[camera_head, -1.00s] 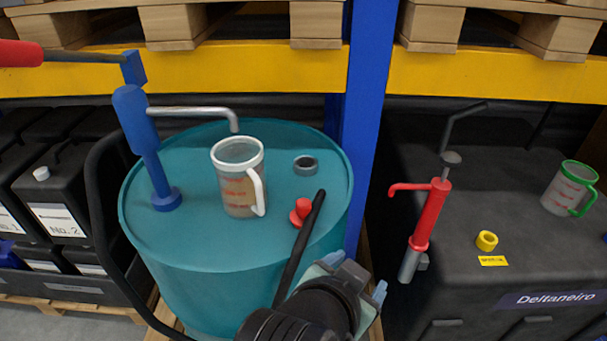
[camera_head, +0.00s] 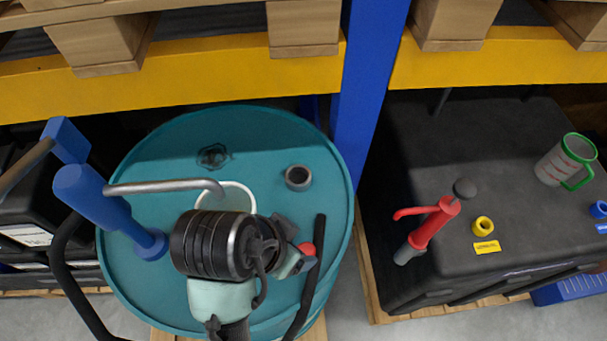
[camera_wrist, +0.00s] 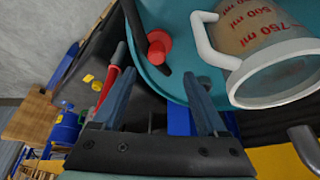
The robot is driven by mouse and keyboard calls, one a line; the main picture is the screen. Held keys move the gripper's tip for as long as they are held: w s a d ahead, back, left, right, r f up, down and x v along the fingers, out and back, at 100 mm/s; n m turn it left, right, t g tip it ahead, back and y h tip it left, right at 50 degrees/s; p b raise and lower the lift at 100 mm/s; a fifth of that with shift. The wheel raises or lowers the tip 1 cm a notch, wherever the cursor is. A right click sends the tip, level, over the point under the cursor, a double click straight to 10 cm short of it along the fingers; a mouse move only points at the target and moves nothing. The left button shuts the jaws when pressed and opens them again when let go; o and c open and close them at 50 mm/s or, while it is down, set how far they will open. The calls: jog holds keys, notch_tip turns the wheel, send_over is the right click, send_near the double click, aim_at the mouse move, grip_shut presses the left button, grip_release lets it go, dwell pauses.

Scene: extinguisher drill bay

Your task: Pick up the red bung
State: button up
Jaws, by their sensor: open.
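The red bung (camera_head: 307,248) stands on the teal drum lid (camera_head: 250,125), close beside a black bar, partly hidden by my gripper (camera_head: 293,260) in the head view. In the wrist view the bung (camera_wrist: 158,45) shows whole, with a round knob and wider flange, beyond and between the tips of my gripper (camera_wrist: 158,78). The fingers are spread and nothing is between them. Whether they touch the bung cannot be told, but a gap shows in the wrist view. The black bar (camera_wrist: 134,30) runs just left of the bung there.
A measuring jug (camera_wrist: 260,50) with a white handle stands on the drum near my gripper. A blue pump (camera_head: 100,200) with a metal spout (camera_head: 165,187) and a grey ring (camera_head: 298,177) are also on the drum. A red pump (camera_head: 432,225) stands on the black tank at right.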

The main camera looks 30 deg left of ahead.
aim_at(305, 249)
jog(key=x, duration=0.6)
jog(key=shift+d+p+x, duration=0.15)
jog(key=shift+p+x, duration=0.15)
jog(key=shift+x, duration=1.2)
jog(key=shift+d+p+x, duration=0.15)
jog(key=shift+p+x, duration=0.15)
jog(key=shift+x, duration=1.15)
jog(key=shift+s, duration=0.1)
grip_shut()
